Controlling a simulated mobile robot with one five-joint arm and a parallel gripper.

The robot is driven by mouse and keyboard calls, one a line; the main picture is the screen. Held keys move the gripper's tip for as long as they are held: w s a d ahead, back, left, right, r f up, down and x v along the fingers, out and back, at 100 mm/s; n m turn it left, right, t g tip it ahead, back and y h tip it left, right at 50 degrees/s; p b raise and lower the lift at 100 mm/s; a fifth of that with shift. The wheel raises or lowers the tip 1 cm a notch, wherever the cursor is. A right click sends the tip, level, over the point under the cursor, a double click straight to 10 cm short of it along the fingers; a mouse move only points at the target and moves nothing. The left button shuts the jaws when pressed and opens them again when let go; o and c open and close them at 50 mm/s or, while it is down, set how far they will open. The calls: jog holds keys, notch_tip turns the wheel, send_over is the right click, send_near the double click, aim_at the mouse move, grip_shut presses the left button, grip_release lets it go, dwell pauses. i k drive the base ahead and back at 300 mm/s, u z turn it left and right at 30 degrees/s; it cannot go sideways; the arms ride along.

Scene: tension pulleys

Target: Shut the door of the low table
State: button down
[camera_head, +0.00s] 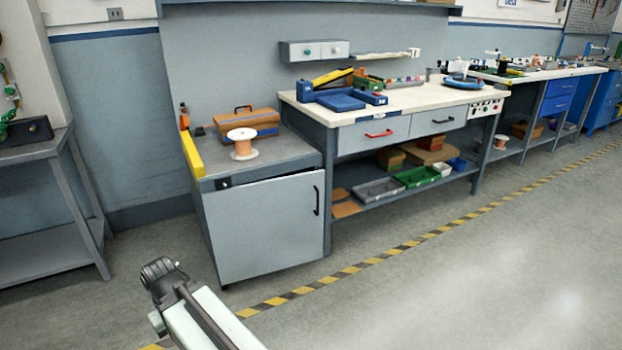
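The low table (209,180) is a grey cabinet with a flat top, standing left of the long workbench. Its light grey door (262,232) faces the front and has a dark vertical handle (316,199) near its right edge. A dark gap shows between the door's top edge and the tabletop, wider toward the right, so the door looks slightly ajar. The inside is hidden. Part of my arm rises from the bottom edge, left of and in front of the door and apart from it. No gripper fingers can be made out.
A spool (242,145), a brown toolbox (247,123) and a yellow bar (192,154) are on the tabletop. A workbench (400,101) adjoins on the right; a grey side table (40,150) stands at left. The floor in front, with a striped line (358,268), is clear.

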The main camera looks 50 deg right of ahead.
aim_at(266, 227)
jog(key=i, duration=0.85)
